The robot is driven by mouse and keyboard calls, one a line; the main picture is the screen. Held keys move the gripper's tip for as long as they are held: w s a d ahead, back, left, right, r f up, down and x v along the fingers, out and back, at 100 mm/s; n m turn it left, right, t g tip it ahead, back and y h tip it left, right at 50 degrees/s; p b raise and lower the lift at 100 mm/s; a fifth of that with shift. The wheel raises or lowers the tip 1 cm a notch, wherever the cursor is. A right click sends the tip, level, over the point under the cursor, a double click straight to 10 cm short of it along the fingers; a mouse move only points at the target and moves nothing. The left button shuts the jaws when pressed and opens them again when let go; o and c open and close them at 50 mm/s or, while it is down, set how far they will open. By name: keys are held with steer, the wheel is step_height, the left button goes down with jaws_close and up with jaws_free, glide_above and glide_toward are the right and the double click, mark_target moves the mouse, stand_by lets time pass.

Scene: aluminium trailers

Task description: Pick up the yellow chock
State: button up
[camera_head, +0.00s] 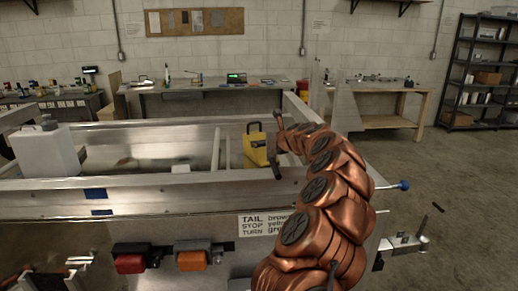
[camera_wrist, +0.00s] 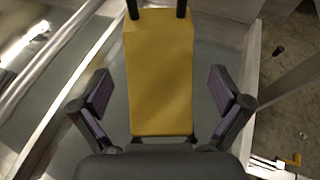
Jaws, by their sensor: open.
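The yellow chock (camera_head: 256,148) stands in the trailer bed near its right end, with a dark handle on top. In the wrist view the chock (camera_wrist: 160,75) fills the middle, its dark handle posts at the top edge. My gripper (camera_wrist: 161,92) is open, with one finger on each side of the chock and a visible gap on both sides. In the head view my copper-coloured arm reaches over the trailer's right corner, and the gripper (camera_head: 279,150) is beside the chock, partly hidden by the arm.
The aluminium trailer (camera_head: 150,187) has raised side rails around the chock. A white jug (camera_head: 45,150) stands at its left. Red and orange lights (camera_head: 192,257) sit on its near face. Workbenches (camera_head: 205,88) and a shelf (camera_head: 480,75) stand behind.

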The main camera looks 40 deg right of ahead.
steer(key=shift+f+p+x, duration=0.25)
steer(key=shift+p+x, duration=0.15)
steer(key=shift+x, duration=1.55)
steer(key=shift+w, duration=0.3)
steer(key=shift+c, duration=0.3)
steer(key=shift+f, duration=0.1)
steer(key=c, duration=1.5)
steer(key=shift+o, duration=0.2)
steer(key=shift+s+d+r, duration=0.1)
steer(key=shift+r, duration=0.35)
step_height(320, 180, up, 17)
steer(key=shift+r, duration=0.2)
